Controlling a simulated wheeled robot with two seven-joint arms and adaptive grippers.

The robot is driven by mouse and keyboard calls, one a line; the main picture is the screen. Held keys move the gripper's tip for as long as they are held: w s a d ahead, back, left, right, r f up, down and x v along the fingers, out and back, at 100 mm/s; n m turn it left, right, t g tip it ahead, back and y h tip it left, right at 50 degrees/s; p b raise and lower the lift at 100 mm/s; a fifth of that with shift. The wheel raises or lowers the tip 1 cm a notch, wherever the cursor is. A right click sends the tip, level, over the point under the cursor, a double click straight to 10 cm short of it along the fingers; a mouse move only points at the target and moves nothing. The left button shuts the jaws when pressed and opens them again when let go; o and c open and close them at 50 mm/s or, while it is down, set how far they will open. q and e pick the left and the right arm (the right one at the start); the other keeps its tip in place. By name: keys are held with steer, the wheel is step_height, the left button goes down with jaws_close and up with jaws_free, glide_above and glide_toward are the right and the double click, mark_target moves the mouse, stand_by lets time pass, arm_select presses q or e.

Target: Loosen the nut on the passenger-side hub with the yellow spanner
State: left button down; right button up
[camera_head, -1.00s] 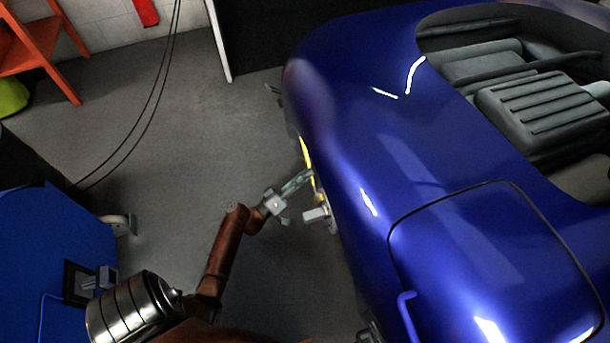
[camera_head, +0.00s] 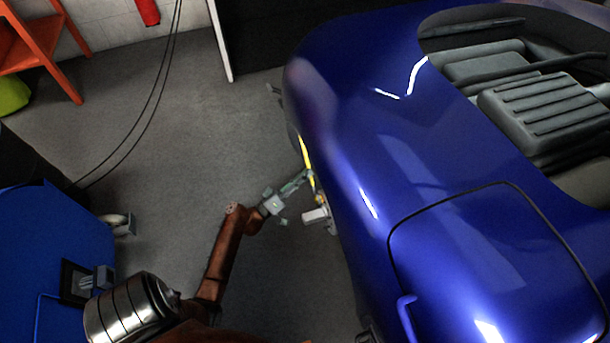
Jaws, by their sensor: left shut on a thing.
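The yellow spanner (camera_head: 306,158) shows as a thin, steep strip close against the side of the blue car (camera_head: 430,150). My left gripper (camera_head: 301,180) reaches in from the lower left and is shut on the spanner near its middle. A grey hub fitting (camera_head: 316,215) sticks out from the car's side just below the gripper. The nut is hidden by the bodywork, so I cannot tell whether the spanner sits on it. My right gripper is not in view.
A blue cabinet (camera_head: 50,235) stands at the left, with an orange shelf frame (camera_head: 35,45) behind. Dark cables (camera_head: 155,95) hang over the floor at upper left.

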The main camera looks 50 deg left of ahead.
arm_select(q)
steer(key=shift+s+a, duration=0.25)
steer(key=shift+s, duration=0.4)
stand_by(0.6)
steer(key=shift+s+a+r+b, duration=0.15)
steer(key=shift+s+a, duration=0.15)
steer(key=shift+s, duration=0.45)
steer(key=shift+s+a+f+b, duration=0.1)
steer(key=shift+s+a+b, duration=0.2)
steer(key=shift+s, duration=0.45)
steer(key=shift+s+a+r+b, duration=0.1)
steer(key=shift+s+a, duration=0.25)
steer(key=shift+s, duration=0.4)
